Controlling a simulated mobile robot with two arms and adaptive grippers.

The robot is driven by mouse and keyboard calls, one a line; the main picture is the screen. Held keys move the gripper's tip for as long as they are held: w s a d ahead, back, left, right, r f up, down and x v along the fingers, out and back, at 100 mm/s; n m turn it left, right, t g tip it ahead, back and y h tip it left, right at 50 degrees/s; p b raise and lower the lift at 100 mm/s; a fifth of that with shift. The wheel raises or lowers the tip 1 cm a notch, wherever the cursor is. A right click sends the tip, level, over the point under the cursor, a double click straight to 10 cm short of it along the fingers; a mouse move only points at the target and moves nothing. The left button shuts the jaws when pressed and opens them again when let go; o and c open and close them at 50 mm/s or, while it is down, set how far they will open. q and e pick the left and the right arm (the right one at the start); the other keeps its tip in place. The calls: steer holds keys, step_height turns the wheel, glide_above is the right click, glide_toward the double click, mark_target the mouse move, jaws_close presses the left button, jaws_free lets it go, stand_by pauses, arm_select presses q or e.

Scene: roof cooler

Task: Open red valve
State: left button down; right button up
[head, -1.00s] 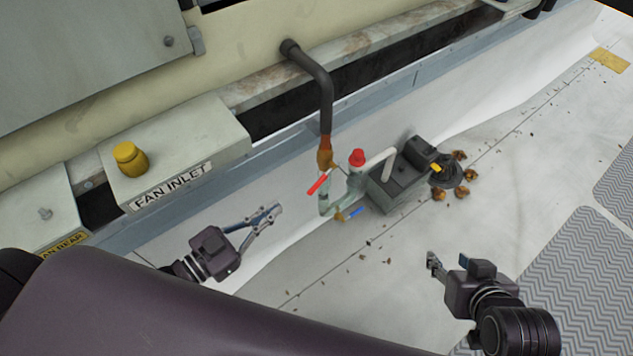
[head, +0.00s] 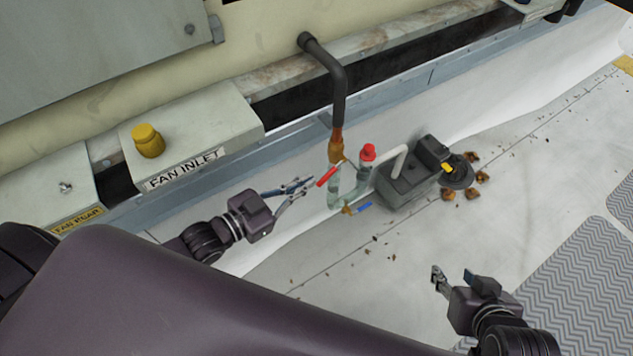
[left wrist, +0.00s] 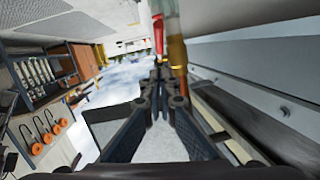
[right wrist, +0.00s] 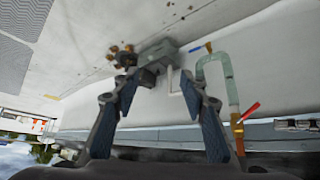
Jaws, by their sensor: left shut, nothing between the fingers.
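The red valve handle (head: 326,177) is a short red lever on the pale green pipe (head: 334,199), below the copper-brown fitting (head: 336,146). It slants up to the right. It also shows in the left wrist view (left wrist: 158,36) and the right wrist view (right wrist: 251,110). My left gripper (head: 307,184) is shut and empty, its tips just left of the red handle. In the left wrist view the shut tips (left wrist: 158,76) point at the handle; whether they touch it I cannot tell. My right gripper (head: 453,275) is open and empty, away at the lower right.
A blue lever (head: 358,208) sits low on the same pipe. The fan inlet box (head: 190,130) with a yellow knob (head: 148,141) is at left. The roof floor at right is mostly clear.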

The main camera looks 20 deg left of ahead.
mark_target(329, 174)
arm_select(q)
steer(key=w+f, duration=0.1)
steer(key=w+d+f+b, duration=0.1)
steer(key=w+f+b, duration=0.1)
steer(key=shift+w+d+f, duration=0.1)
steer(key=shift+w+d, duration=0.2)
steer(key=shift+w+f, duration=0.1)
arm_select(e)
steer(key=w+a+r+t+y, duration=0.1)
steer(key=w+a+r+t, duration=0.1)
steer(key=w+r+t, duration=0.1)
steer(key=w+a+r+t, duration=0.1)
steer(key=w+r+t, duration=0.2)
steer(key=w+r, duration=0.3)
steer(key=shift+w+a+r+y, duration=0.15)
steer(key=shift+a+r+y, duration=0.25)
steer(key=shift+r, duration=0.2)
steer(key=shift+t, duration=0.3)
